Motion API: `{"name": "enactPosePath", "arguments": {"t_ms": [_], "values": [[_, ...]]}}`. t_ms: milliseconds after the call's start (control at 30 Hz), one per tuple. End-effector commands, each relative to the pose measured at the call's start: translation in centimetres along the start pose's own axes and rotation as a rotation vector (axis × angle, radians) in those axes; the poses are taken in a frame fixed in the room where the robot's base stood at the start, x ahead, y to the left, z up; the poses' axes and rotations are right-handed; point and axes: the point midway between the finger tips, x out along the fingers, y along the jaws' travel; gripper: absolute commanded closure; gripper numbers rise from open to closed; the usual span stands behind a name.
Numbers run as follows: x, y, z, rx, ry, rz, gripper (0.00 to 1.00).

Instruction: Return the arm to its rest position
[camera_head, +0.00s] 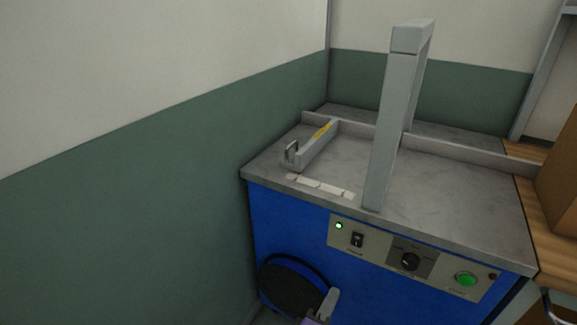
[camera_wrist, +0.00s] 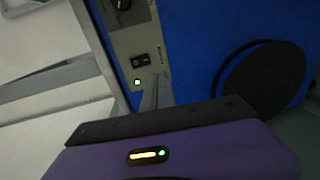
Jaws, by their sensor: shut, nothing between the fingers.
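My gripper shows at the bottom of the head view as grey fingers (camera_head: 330,301) above a bit of purple body, in front of the blue machine (camera_head: 290,222). The wrist view shows the grey fingers (camera_wrist: 156,92) close together, with nothing between them, over the purple gripper body (camera_wrist: 220,150). In that picture they overlap the lower edge of the machine's control panel (camera_wrist: 118,42). Whether they touch the machine cannot be told. The rest of my arm is out of view.
The control panel has a lit green lamp (camera_head: 339,225), a rocker switch, a knob (camera_head: 409,260) and a green button (camera_head: 466,279). A black disc (camera_head: 289,287) is on the machine's front. A grey arch (camera_head: 385,130) stands on top. A green-and-white wall (camera_head: 150,190) is at left, a cardboard box (camera_head: 560,190) at right.

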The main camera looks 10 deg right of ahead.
Motion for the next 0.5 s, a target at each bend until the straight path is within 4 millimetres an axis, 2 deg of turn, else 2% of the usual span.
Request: {"name": "enactPosePath", "arguments": {"t_ms": [133, 233, 300, 400, 500], "values": [[-0.1, -0.3, -1.9, 0.028, 0.075, -0.023, 1.00], [-0.6, 0.0, -4.5, 0.105, 0.183, -0.067, 1.00], [-1.5, -0.6, -5.7, 0.166, 0.271, -0.118, 1.00], [-3.4, -1.4, -6.1, 0.260, 0.386, -0.201, 1.00], [-5.5, -1.9, -5.5, 0.360, 0.481, -0.282, 1.00]]}}
